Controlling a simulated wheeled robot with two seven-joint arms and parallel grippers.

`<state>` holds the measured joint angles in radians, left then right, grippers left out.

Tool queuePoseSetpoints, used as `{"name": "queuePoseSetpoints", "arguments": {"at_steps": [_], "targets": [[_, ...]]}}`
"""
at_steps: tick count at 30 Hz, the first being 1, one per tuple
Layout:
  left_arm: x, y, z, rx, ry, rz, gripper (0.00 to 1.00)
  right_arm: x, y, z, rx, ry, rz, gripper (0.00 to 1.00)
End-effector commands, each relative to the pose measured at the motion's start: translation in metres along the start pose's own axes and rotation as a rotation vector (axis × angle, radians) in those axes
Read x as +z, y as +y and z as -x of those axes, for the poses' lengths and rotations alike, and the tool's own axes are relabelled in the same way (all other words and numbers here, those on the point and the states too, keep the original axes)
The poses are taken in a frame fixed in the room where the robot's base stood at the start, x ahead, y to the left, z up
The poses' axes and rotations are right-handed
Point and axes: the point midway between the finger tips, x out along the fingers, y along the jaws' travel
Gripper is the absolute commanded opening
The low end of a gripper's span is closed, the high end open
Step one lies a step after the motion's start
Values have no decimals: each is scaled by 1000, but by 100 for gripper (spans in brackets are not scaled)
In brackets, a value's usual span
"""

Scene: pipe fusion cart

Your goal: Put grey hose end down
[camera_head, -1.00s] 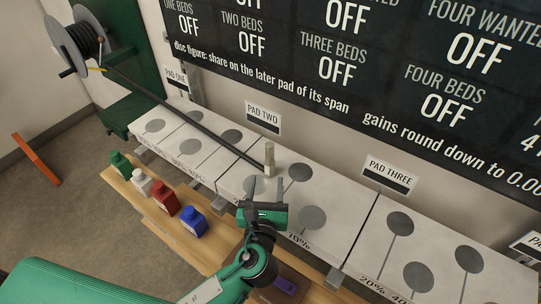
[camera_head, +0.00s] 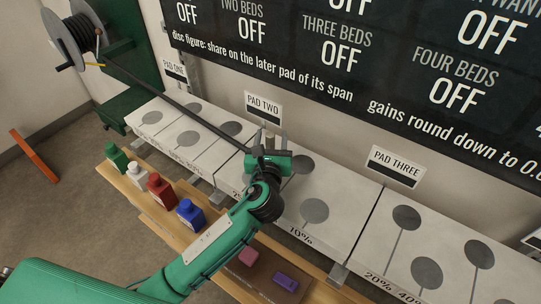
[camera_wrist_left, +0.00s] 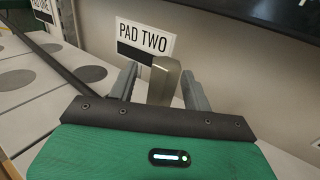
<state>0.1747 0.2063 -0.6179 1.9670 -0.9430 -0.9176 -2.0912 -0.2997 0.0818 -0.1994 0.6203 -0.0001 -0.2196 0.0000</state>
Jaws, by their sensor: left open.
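The grey hose end (camera_wrist_left: 163,82) stands upright on the pad bench, by the PAD TWO sign. In the wrist view it shows between the two fingers of my left gripper (camera_wrist_left: 160,85), with some room at the sides. My left gripper (camera_head: 270,141) is open at the hose end in the head view, where it hides most of it. The dark hose (camera_head: 180,104) runs from the reel (camera_head: 70,36) at the upper left to the hose end. It also shows at the left of the wrist view (camera_wrist_left: 58,78). My right gripper is not in view.
The white bench (camera_head: 345,206) has grey discs and percent marks. Green (camera_head: 117,158), white (camera_head: 137,176), red (camera_head: 160,192) and blue (camera_head: 191,217) bottles stand on a wooden shelf in front. Pink (camera_head: 249,257) and purple (camera_head: 285,282) blocks lie nearby. The wall with signs is close behind.

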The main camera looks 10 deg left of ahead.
Motion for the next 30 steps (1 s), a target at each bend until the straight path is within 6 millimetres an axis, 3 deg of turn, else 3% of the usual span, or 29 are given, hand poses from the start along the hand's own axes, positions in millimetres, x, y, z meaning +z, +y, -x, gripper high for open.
{"name": "queuePoseSetpoints", "arguments": {"at_steps": [8,15,16,25,30], "targets": [[0,0,-2,0,1,0,50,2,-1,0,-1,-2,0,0],[0,0,-2,0,1,0,2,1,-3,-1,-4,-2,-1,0],[0,0,-2,0,1,-1,0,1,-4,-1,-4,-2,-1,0],[3,0,-2,0,-1,0,0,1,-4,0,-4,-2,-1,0],[17,0,-3,0,-4,1,0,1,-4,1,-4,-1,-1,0]]}}
